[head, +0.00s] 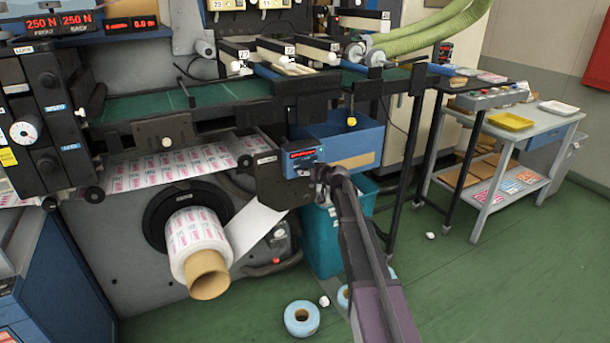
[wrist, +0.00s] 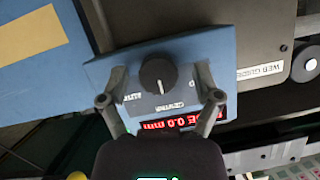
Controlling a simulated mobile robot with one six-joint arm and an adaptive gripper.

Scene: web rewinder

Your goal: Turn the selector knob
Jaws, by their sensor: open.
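The selector knob (wrist: 158,75) is round and black with a white pointer line, on a blue control box (wrist: 105,72). In the wrist view the pointer is directed down, toward the label that reads CENTER; another label reading AUTO is to its lower left. A red display (wrist: 180,122) below shows 0.0 mm. My gripper (wrist: 161,73) is open, with one finger on each side of the knob and visible gaps between. In the head view my gripper (head: 320,173) is at the blue box (head: 301,160), and it and my arm hide the knob.
A plate labelled WEB GUIDE (wrist: 262,72) is right of the box in the wrist view. In the head view, a printed roll (head: 195,238) is at lower left, a blue bin (head: 348,138) behind, and a grey side table (head: 560,130) at right. Green floor is clear at lower right.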

